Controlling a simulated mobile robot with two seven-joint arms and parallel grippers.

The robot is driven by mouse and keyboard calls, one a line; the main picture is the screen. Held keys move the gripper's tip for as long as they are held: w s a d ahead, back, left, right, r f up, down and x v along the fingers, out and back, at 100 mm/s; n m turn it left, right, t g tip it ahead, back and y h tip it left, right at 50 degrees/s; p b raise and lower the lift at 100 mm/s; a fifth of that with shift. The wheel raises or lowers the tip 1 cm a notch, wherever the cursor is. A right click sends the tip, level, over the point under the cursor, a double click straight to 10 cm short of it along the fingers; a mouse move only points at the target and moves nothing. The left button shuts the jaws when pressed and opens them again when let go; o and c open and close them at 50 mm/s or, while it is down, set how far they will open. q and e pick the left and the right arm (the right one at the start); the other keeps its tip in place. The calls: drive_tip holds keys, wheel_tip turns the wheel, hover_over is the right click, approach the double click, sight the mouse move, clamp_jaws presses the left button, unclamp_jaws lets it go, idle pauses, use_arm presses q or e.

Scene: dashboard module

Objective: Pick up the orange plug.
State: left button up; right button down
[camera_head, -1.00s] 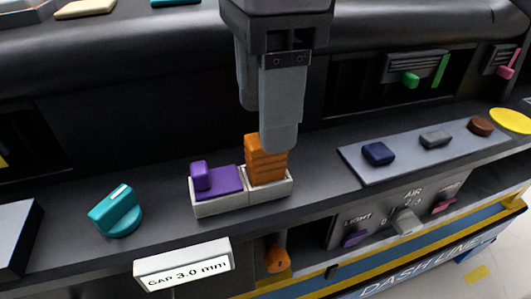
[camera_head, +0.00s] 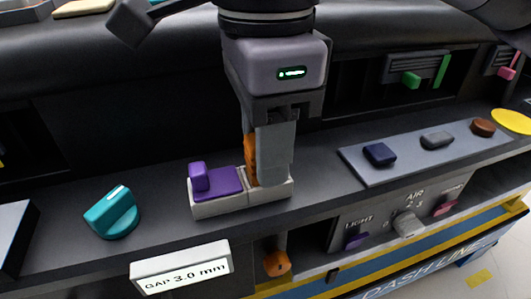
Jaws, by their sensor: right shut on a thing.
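The orange plug (camera_head: 250,158) stands upright in the right compartment of a small light-grey two-slot holder (camera_head: 240,202). Most of the plug is hidden behind a finger of my right gripper (camera_head: 262,170). The right gripper comes down from above and is shut on the plug, its fingertips low at the holder's right compartment. A purple block (camera_head: 217,183) sits in the holder's left compartment, just left of the gripper. My left gripper is not in view.
A teal knob (camera_head: 113,213) stands to the left, and a "GAP 3.0 mm" sign (camera_head: 182,267) in front. A grey strip (camera_head: 360,171) with navy, grey and brown buttons lies right. Below it is the LIGHT and AIR control panel (camera_head: 375,226).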

wheel_tip(320, 180, up, 10)
drive_tip(key=shift+f+p, duration=0.1)
drive_tip(key=shift+p, duration=0.85)
wheel_tip(320, 180, up, 4)
drive_tip(key=p, duration=0.4)
